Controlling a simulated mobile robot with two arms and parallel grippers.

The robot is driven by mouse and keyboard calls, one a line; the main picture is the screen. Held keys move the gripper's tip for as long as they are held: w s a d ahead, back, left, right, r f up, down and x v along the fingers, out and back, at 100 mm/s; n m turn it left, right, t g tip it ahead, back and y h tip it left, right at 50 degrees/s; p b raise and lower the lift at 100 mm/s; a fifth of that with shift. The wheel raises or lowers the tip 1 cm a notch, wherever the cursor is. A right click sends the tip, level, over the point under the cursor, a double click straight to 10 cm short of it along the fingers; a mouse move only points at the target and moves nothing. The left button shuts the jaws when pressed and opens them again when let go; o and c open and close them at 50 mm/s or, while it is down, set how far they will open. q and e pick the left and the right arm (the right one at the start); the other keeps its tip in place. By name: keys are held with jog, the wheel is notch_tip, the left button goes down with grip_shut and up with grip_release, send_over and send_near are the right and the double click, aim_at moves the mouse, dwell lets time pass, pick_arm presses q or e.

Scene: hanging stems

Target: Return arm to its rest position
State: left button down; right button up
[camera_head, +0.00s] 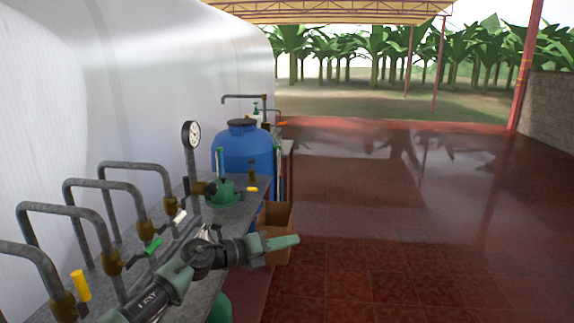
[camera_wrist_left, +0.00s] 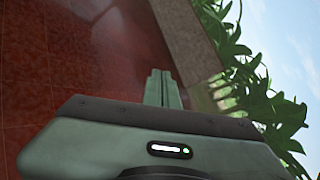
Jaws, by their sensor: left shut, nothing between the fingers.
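My left arm comes in from the bottom left in the head view, over the grey counter (camera_head: 237,222). Its green-grey gripper (camera_head: 291,241) points to the right, past the counter's edge and in front of a cardboard box. In the left wrist view the two fingers (camera_wrist_left: 163,85) lie together, shut with nothing between them. The gripper appears apart from the things around it. My right gripper is in neither view.
Pipes with yellow, green (camera_head: 153,247) and white valve handles line the counter on the left. A pressure gauge (camera_head: 191,134), a green pump-like device (camera_head: 222,191) and a blue tank (camera_head: 240,151) stand beyond. The cardboard box (camera_head: 277,217) stands beside the counter. The red tiled floor (camera_head: 400,220) is clear.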

pick_arm(q)
jog(key=s+a+f+n+t+y, duration=0.3)
jog(key=s+a+f+n+y, duration=0.45)
jog(key=n, duration=0.75)
jog(key=s+a+f+n+t+y, duration=0.3)
jog(key=s+a+f+n+y, duration=0.45)
jog(key=n, duration=0.75)
jog(key=s+a+f+n+g, duration=0.2)
jog(key=s+f+g, duration=0.15)
jog(key=s, duration=0.65)
jog(key=s+a+f+n+g+h, duration=0.1)
jog(key=s+a+f+n+g, duration=0.2)
jog(key=s, duration=0.8)
jog(key=s+a+f+n+g, duration=0.1)
jog(key=s+f+g, duration=0.25)
jog(key=s, duration=0.65)
notch_tip(320, 180, down, 28)
jog(key=s+g+b, duration=0.2)
jog(key=s+a+f+g, duration=0.1)
jog(key=s+a+f, duration=0.1)
jog(key=s+f, duration=1.5)
jog(key=shift+a+g+b, duration=0.3)
jog(key=shift+a+b, duration=0.05)
jog(key=shift+b, duration=0.1)
